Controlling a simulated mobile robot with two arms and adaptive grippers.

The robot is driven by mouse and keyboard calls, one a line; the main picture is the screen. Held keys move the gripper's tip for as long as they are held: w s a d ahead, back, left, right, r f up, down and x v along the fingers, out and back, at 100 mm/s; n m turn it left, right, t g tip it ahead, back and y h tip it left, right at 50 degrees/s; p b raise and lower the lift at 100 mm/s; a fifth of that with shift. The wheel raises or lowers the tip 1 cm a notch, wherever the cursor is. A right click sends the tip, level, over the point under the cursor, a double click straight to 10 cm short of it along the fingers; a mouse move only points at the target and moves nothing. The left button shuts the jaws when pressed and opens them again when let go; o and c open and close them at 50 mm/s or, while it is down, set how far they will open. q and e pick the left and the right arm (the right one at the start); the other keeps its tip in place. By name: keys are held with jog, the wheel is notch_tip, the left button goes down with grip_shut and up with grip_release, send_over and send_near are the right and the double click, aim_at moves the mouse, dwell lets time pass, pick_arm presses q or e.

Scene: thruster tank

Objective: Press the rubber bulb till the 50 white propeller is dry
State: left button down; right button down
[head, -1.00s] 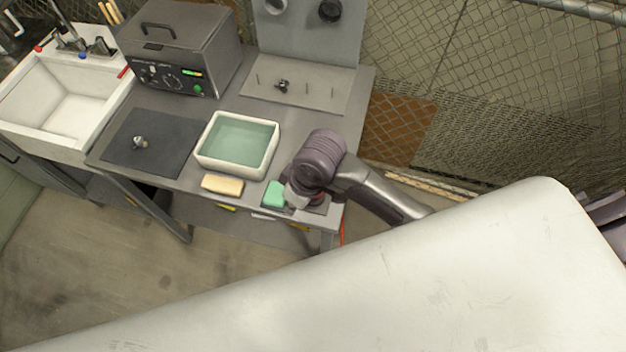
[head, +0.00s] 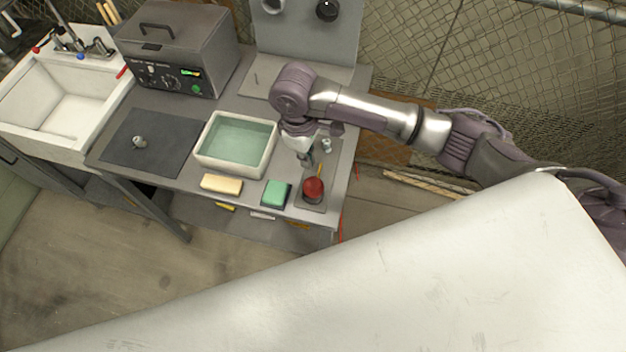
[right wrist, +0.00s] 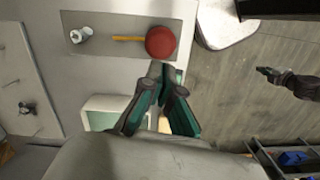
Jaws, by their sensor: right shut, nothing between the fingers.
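The red rubber bulb (head: 313,189) sits on a grey pad (head: 331,183) at the right end of the bench. A yellow nozzle (right wrist: 128,38) points from the bulb (right wrist: 160,42) toward a small white propeller (head: 327,145), also seen in the right wrist view (right wrist: 80,34). I cannot tell whether the propeller is wet. My right gripper (head: 308,163) is shut and empty above the pad, beside the bulb. Its fingertips (right wrist: 164,70) appear just short of the bulb in the wrist view. My left gripper (right wrist: 268,74) appears over the floor there; its jaw state is unclear.
A tub of greenish liquid (head: 271,157), a tan sponge (head: 221,184) and a green block (head: 276,194) lie left of the pad. Another small part (head: 139,142) rests on a dark mat (head: 177,129). A grey machine (head: 180,50) and a sink (head: 60,95) stand farther left.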

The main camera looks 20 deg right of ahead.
aim_at(310, 181)
jog(key=shift+s+d+f, duration=0.15)
jog(key=shift+f, duration=1.6)
jog(key=shift+s+d+f, duration=0.1)
jog(key=shift+f, duration=1.6)
jog(key=shift+f+b, duration=0.6)
jog(key=shift+f, duration=0.6)
jog(key=shift+r, duration=0.15)
jog(key=shift+w+a+r+p, duration=0.35)
jog(key=shift+w+a+r, duration=0.1)
jog(key=shift+w+a, duration=0.65)
jog(key=shift+r, duration=0.1)
